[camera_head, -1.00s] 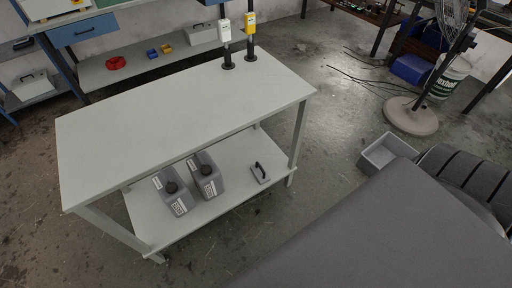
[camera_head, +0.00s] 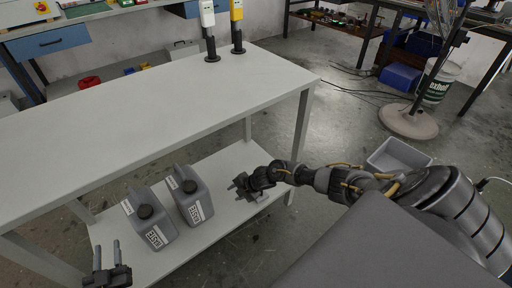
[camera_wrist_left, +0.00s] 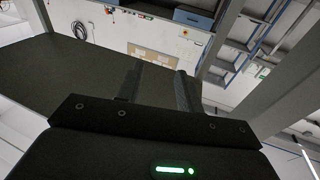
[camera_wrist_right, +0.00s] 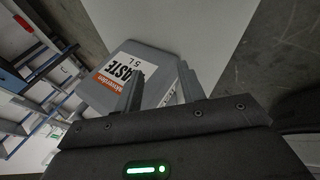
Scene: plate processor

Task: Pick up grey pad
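The grey pad cannot be made out clearly now; its place on the lower shelf, right of the canisters, is covered by my right gripper and wrist. My right gripper (camera_head: 237,186) is over that part of the shelf, with its fingers pointing left toward a grey canister. In the right wrist view its fingers (camera_wrist_right: 160,85) are apart with nothing between them, and the pad is not seen there. My left gripper (camera_head: 106,250) is at the lower left, fingers up, in front of the shelf. In the left wrist view its fingers (camera_wrist_left: 158,80) are apart and empty.
Two grey waste canisters (camera_head: 188,195) (camera_head: 150,215) stand on the lower shelf (camera_head: 225,165), left of my right gripper. The tabletop (camera_head: 170,95) above is mostly bare. A table leg (camera_head: 301,125) stands just behind my right arm. A grey bin (camera_head: 400,157) is on the floor.

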